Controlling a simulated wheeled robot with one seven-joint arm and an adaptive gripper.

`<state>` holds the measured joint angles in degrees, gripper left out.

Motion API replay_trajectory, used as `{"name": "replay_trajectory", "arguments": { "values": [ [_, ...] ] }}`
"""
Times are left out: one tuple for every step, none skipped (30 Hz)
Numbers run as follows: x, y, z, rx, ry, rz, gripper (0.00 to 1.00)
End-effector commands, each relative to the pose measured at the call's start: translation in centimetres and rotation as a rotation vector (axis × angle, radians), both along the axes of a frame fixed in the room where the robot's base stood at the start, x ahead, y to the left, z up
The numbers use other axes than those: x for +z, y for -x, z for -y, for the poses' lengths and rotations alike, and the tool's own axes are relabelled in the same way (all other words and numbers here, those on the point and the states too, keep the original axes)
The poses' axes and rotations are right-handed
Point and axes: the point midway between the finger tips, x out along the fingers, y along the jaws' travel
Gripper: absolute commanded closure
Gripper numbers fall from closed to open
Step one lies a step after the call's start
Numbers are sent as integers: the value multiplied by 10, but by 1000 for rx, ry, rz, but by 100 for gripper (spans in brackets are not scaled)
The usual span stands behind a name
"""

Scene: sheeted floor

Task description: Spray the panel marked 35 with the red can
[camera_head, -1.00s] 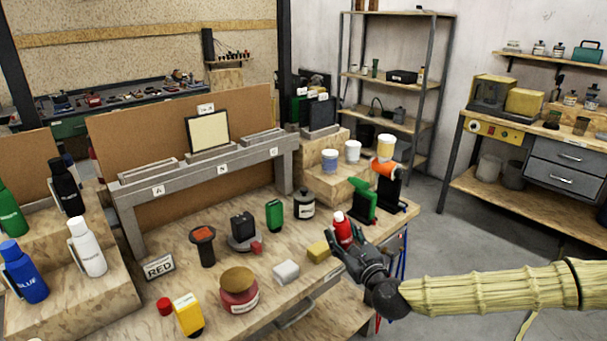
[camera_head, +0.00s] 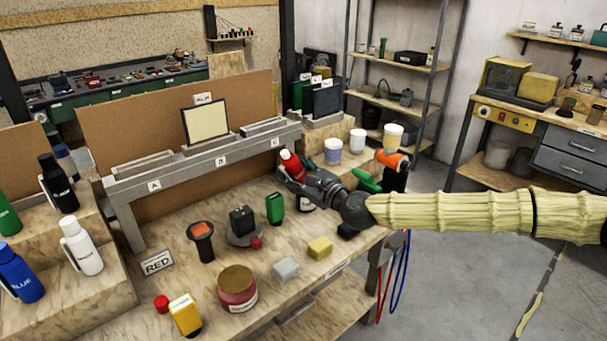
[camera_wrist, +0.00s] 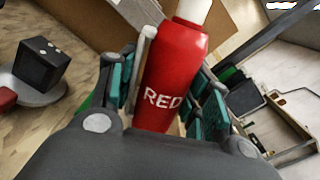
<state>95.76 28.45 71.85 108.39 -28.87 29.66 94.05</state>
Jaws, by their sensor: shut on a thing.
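The red can (camera_head: 290,161) is held upright with a slight tilt, above the bench near the right end of the rack. My gripper (camera_head: 293,174) is shut around its body. In the wrist view the can (camera_wrist: 172,75) shows the word RED and a white top between the fingers (camera_wrist: 165,90). A cream panel (camera_head: 206,122) stands in the middle of the grey rack (camera_head: 200,162), left of my gripper; its small tag is too blurred to read. Dark panels (camera_head: 326,99) with tags stand in a holder at the back right; I cannot read their numbers.
Blue (camera_head: 19,272), white (camera_head: 80,247), black and green cans stand on the left steps. Cups and an orange-and-black tool (camera_head: 392,168) stand at right.

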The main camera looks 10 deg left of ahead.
Motion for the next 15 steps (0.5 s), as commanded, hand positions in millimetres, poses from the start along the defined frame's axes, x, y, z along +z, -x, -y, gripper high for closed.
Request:
{"name": "replay_trajectory", "arguments": {
  "values": [
    [2, -3, -5, 0, 1, 1, 60],
    [2, -5, -8, 0, 1, 1, 60],
    [2, -8, -10, -1, 0, 1, 60],
    [1, -4, -12, 0, -1, 1, 60],
    [1, 0, -14, 1, 0, 0, 60],
    [1, 4, -17, 1, -1, -1, 60],
    [1, 6, -19, 0, -1, 0, 60],
    [1, 9, -21, 0, -1, 0, 60],
    [0, 13, -24, 0, -1, 1, 60],
    [0, 16, -26, 0, 0, 0, 60],
    [0, 19, -28, 0, -1, -1, 60],
    [0, 24, -32, 0, -1, -2, 60],
    [0, 28, -34, 0, -1, -1, 60],
    [0, 31, -37, -1, 0, 0, 60],
    [0, 37, -41, -1, -1, -1, 60]
  ]
}}
